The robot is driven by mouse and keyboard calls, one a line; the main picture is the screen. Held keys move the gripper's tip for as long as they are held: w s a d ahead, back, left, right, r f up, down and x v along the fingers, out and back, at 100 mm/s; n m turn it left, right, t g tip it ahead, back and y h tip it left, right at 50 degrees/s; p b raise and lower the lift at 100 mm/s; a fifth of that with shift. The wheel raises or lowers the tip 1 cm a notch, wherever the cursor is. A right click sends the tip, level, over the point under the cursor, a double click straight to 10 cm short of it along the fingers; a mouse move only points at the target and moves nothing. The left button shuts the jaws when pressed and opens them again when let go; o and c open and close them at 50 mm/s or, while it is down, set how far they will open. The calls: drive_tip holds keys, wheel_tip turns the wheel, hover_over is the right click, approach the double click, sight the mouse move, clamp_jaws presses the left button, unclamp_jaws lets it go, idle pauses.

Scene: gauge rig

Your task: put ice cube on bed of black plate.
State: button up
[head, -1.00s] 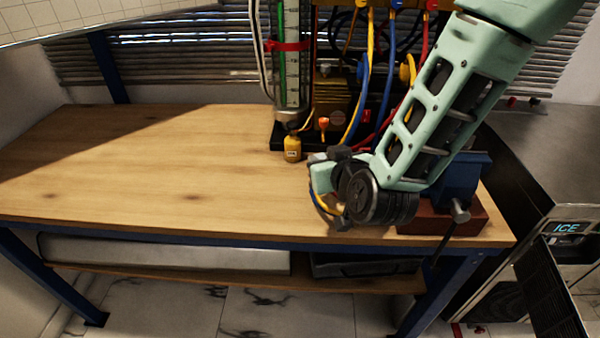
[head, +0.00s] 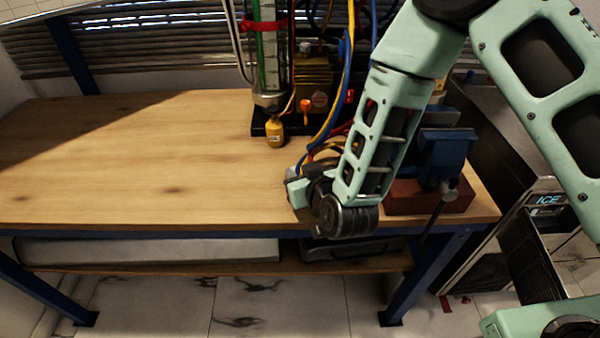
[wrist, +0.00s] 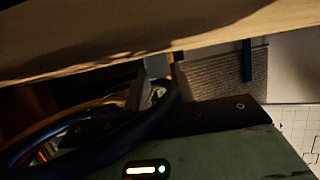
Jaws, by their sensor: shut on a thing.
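My gripper (head: 297,192) is over the front right part of the workbench, left of the blue vise. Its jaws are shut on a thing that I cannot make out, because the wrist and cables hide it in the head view. In the wrist view a pale grey piece (wrist: 158,68) shows near the jaws, dim and partly covered by a dark cable. I cannot identify the ice cube in either view. A black base (head: 259,124) lies under the gauge rig at the back of the bench; I cannot tell if it is the black plate.
The wooden workbench (head: 130,165) is clear on the left and middle. A small yellow weight (head: 275,133) stands at the rig's front edge. A blue vise (head: 445,150) on a red-brown block (head: 415,200) is at the right, with an ice machine (head: 545,199) beyond.

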drive_tip(key=shift+f, duration=0.2)
drive_tip(key=o, duration=1)
drive_tip(key=shift+c, duration=0.2)
